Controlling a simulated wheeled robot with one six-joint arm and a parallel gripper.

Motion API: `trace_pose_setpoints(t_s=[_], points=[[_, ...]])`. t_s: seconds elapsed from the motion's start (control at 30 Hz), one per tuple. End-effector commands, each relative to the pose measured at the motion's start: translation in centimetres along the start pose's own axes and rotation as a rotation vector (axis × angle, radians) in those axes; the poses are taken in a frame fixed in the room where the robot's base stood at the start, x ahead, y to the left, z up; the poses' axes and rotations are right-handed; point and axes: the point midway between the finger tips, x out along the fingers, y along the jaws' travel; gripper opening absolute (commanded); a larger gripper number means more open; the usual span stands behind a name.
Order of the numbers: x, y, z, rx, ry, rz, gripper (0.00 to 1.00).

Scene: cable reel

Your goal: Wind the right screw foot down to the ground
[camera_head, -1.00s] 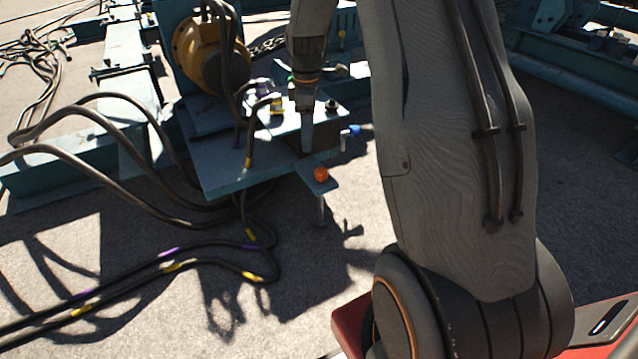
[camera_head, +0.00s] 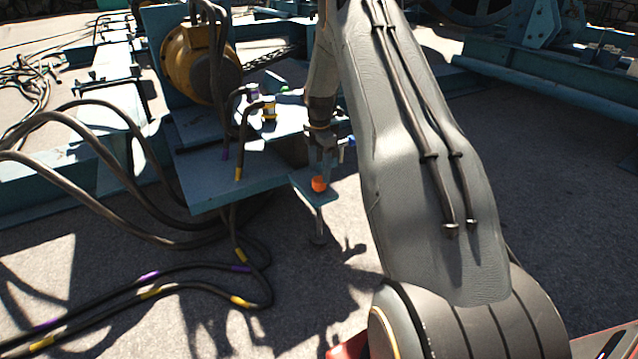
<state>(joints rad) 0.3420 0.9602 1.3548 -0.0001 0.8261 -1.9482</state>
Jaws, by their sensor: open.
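The right screw foot shows as an orange knob (camera_head: 319,184) on a small blue bracket (camera_head: 312,193) at the front right of the blue platform. Its thin screw (camera_head: 317,222) hangs below the bracket with a small pad (camera_head: 317,240) at the lower end. I cannot tell whether the pad touches the ground. My gripper (camera_head: 324,168) points down just above the orange knob. It is open, with its fingertips close to the knob; whether they touch it I cannot tell.
The blue platform (camera_head: 215,185) carries hose fittings with yellow and purple bands and a yellow motor (camera_head: 198,62). Thick black hoses (camera_head: 110,205) loop off to the left. A blue handle (camera_head: 351,141) is right of my gripper. Open ground lies in front.

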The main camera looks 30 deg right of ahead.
Motion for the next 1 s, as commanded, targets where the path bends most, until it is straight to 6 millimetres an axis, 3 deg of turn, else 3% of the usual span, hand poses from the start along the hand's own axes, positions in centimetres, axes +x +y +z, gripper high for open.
trace_pose_setpoints(t_s=[0.1,0.3,0.6,0.83,1.0], points=[[2.3,0.0,0.0,0.001,0.001,-0.002,0.58],[4.7,0.0,0.0,0.001,0.0,-0.001,0.58],[5.0,0.0,0.0,0.001,0.0,0.0,0.58],[5.0,0.0,0.0,0.001,0.0,0.0,0.19],[4.9,0.0,0.0,0.007,0.0,0.0,0.19]])
